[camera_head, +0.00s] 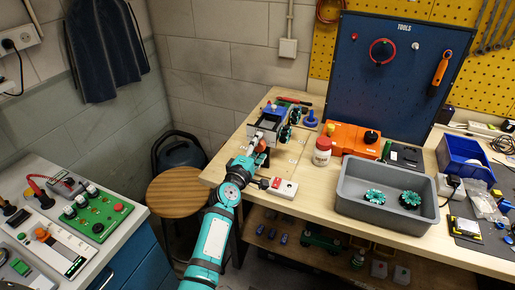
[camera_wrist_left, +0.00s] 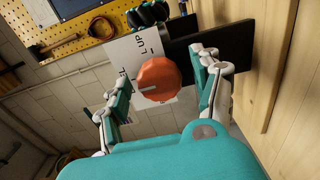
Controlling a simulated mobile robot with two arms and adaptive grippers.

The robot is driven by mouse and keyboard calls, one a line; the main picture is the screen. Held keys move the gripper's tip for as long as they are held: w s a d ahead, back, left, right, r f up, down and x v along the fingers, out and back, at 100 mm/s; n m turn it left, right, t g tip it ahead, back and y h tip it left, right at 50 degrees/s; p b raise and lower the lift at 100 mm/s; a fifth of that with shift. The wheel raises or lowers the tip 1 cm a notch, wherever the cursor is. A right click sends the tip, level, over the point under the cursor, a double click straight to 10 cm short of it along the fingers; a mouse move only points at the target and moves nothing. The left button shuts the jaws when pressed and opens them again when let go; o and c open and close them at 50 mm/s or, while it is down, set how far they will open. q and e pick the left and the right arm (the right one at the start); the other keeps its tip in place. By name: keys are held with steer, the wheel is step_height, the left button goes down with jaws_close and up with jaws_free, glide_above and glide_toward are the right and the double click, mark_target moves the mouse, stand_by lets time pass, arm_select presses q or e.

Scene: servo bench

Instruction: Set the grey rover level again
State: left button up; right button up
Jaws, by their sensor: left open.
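The grey rover (camera_head: 264,130) stands at the left end of the wooden bench, with dark and green wheels (camera_head: 285,133) on its right side. Its tilt is hard to judge at this size. My left gripper (camera_head: 256,158) is at the rover's near side. In the left wrist view my left gripper (camera_wrist_left: 160,66) is open, its fingers on either side of an orange-red knob (camera_wrist_left: 158,82) in front of a white lettered plate (camera_wrist_left: 124,58). I cannot tell whether the fingers touch the knob. The near side of the rover is partly hidden by my arm. My right gripper is not in view.
A white box with red buttons (camera_head: 284,187), a red-and-white jar (camera_head: 322,151) and an orange case (camera_head: 350,138) stand to the right. A grey bin (camera_head: 345,200) holds two green wheels. A wooden stool (camera_head: 178,192) stands left of the bench.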

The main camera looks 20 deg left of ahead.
arm_select(q)
steer(key=s, duration=1.2)
steer(key=shift+a, duration=0.2)
steer(key=shift+f, duration=0.1)
steer(key=s+d+f+m+g, duration=0.2)
steer(key=f+m+g, duration=0.1)
steer(key=f, duration=0.8)
steer(key=s+d+f+m+g, duration=0.2)
steer(key=f, duration=0.8)
steer(key=s+d+f+m+g+h, duration=0.1)
steer(key=s+f+m+g, duration=0.15)
steer(key=s+f, duration=0.4)
steer(key=s+d+f+m+g, duration=0.1)
steer(key=s+f+m+g, duration=0.2)
steer(key=f, duration=0.7)
steer(key=s+a+f+m+g, duration=0.1)
steer(key=s+f, duration=0.4)
steer(key=s, duration=0.6)
steer(key=s+a+f+m+g+y, duration=0.1)
steer(key=s+f+m, duration=0.4)
steer(key=s, duration=0.7)
steer(key=s+a+f+m+g, duration=0.2)
steer(key=s+f, duration=0.5)
steer(key=s, duration=0.5)
steer(key=shift+s+a+f+m+g+y, duration=0.25)
steer(key=shift+m+g, duration=0.5)
steer(key=shift+g, duration=0.5)
steer(key=shift+d+r, duration=0.1)
